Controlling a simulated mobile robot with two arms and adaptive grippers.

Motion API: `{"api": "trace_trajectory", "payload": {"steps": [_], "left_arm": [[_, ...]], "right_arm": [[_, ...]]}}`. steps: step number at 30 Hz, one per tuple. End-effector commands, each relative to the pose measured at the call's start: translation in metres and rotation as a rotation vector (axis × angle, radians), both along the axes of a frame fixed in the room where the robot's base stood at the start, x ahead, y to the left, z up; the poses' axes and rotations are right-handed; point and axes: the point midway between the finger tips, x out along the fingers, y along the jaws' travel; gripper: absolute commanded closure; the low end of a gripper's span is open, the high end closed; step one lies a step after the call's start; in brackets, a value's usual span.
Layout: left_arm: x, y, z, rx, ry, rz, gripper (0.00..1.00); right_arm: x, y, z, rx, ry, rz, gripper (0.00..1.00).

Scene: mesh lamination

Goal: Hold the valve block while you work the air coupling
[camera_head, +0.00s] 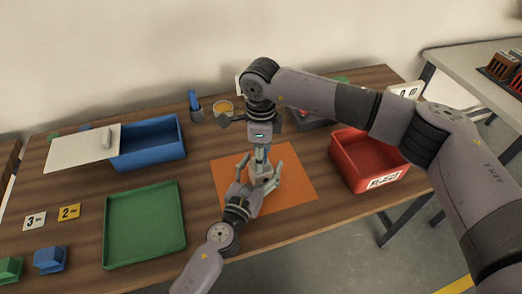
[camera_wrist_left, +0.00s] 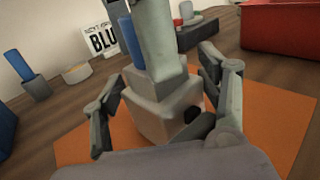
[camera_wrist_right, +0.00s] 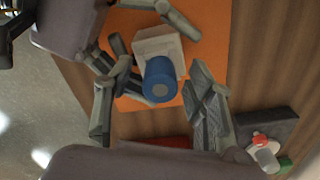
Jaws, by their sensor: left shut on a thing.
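The pale grey valve block (camera_head: 263,173) stands on the orange mat (camera_head: 296,187). My left gripper (camera_head: 259,169) comes from the front and is shut on the block; in the left wrist view its fingers flank the block (camera_wrist_left: 165,110). The blue air coupling (camera_wrist_right: 160,80) sits on top of the block. My right gripper (camera_wrist_right: 162,72) is above, its fingers apart on either side of the coupling with gaps. In the left wrist view a grey part of it partly hides the coupling (camera_wrist_left: 131,50).
A green tray (camera_head: 145,262) and a blue bin (camera_head: 150,160) with a pale lid (camera_head: 75,147) are at the left. A red bin (camera_head: 337,160) stands at the right. A small cup (camera_head: 223,108) and a blue-topped holder (camera_head: 195,112) are behind the mat.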

Motion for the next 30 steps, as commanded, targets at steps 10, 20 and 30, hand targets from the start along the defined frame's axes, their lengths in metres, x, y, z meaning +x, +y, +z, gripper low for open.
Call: {"api": "trace_trajectory", "payload": {"steps": [10,20,30], "left_arm": [[0.0002,0.0001,0.0002,0.001,0.000,0.000,0.82],[0.0002,0.0001,0.0001,0.001,0.000,0.000,0.82],[0.0002,0.0001,0.0001,0.001,0.000,0.000,0.82]], "right_arm": [[-0.0001,0.0000,0.0003,0.000,0.000,0.000,0.73],[0.0000,0.0000,0.0005,0.000,0.000,0.000,0.95],[0.0000,0.0000,0.0005,0.000,0.000,0.000,0.90]]}}
